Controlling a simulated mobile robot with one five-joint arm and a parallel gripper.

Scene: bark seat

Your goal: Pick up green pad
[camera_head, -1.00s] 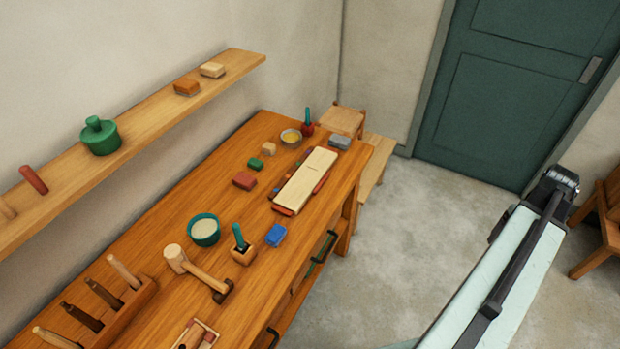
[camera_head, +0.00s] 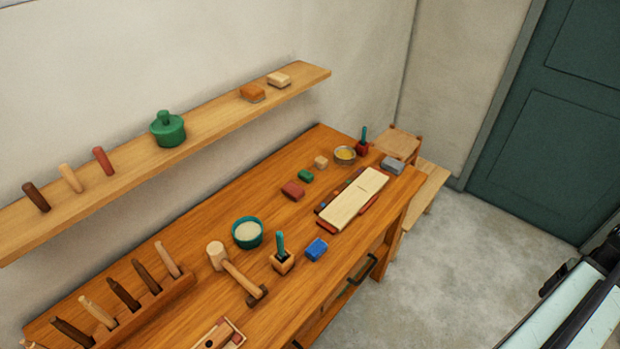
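The green pad (camera_head: 306,176) is a small green block lying on the wooden workbench (camera_head: 210,205). It sits between a dark red block (camera_head: 293,190) and a small tan block (camera_head: 321,162), apart from both. My arm shows only in part at the lower right corner, over the floor and well away from the bench. My gripper's fingers cannot be made out there.
A pale board (camera_head: 355,198) lies right of the pad. A teal bowl (camera_head: 247,233), mallet (camera_head: 236,272), blue block (camera_head: 316,249) and tool rack (camera_head: 140,310) stand nearer. A wall shelf (camera_head: 222,112) runs above the bench's back.

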